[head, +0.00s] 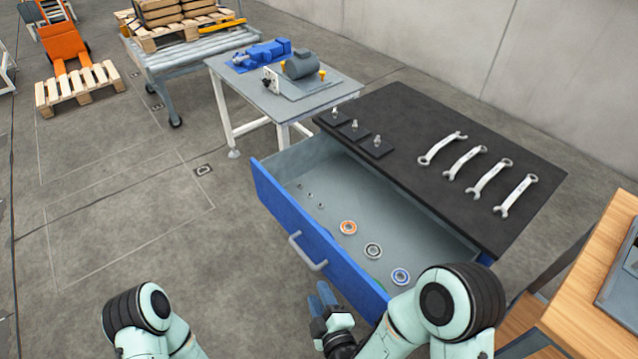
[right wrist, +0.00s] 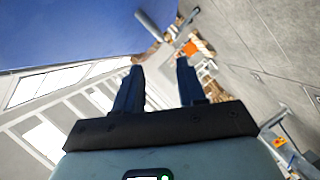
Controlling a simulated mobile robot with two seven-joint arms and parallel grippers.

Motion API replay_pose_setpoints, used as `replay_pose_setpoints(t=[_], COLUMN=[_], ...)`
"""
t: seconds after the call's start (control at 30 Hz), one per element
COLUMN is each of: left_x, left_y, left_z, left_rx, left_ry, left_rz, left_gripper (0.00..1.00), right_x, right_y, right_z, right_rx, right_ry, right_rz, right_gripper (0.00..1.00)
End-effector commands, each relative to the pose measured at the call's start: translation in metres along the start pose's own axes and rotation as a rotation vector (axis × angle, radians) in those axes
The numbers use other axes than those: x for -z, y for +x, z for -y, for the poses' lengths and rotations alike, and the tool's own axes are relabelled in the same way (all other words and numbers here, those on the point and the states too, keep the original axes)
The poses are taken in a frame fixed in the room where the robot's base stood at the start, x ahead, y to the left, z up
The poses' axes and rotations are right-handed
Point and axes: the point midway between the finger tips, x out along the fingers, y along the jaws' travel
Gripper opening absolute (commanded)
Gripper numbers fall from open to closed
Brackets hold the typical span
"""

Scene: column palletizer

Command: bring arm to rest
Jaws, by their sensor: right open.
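My right gripper (head: 325,292) is in front of the blue drawer front, below the drawer's handle (head: 308,252). In the right wrist view its two dark fingers (right wrist: 160,70) are apart with nothing between them. The blue drawer front (right wrist: 70,30) and grey handle (right wrist: 155,27) show beyond the fingertips; the gripper looks clear of the handle. Part of my left arm (head: 145,318) shows at the bottom left, but its gripper is out of the picture.
The drawer (head: 335,190) is open, holding several rings and small parts. The black top (head: 430,125) carries several wrenches and small mounts. A grey table (head: 265,100) stands behind. A wooden bench (head: 600,270) is at right. Floor (head: 150,200) at left is clear.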

Motion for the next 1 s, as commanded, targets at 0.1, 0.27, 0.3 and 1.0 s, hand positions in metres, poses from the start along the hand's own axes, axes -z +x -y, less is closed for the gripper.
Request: replay_pose_setpoints(t=[0.1, 0.27, 0.3, 1.0], left_x=[0.0, 0.001, 0.001, 0.01], left_y=[0.0, -0.008, -0.013, -0.071], left_z=[0.0, -0.003, -0.005, -0.029], left_rx=[0.0, -0.001, -0.002, -0.01], left_ry=[0.0, 0.001, 0.001, 0.01], left_rz=[-0.001, -0.004, -0.005, -0.03], left_gripper=[0.43, 0.43, 0.43, 0.43], right_x=[-0.001, -0.029, -0.044, -0.165], right_y=[0.0, -0.001, -0.004, -0.193], right_z=[0.0, 0.02, 0.031, 0.178], right_rx=[0.002, 0.109, 0.165, 0.57], right_ry=[0.002, 0.137, 0.218, 1.612], right_rz=[0.002, 0.086, 0.138, 1.443], right_gripper=[0.4, 0.4, 0.4, 0.4])
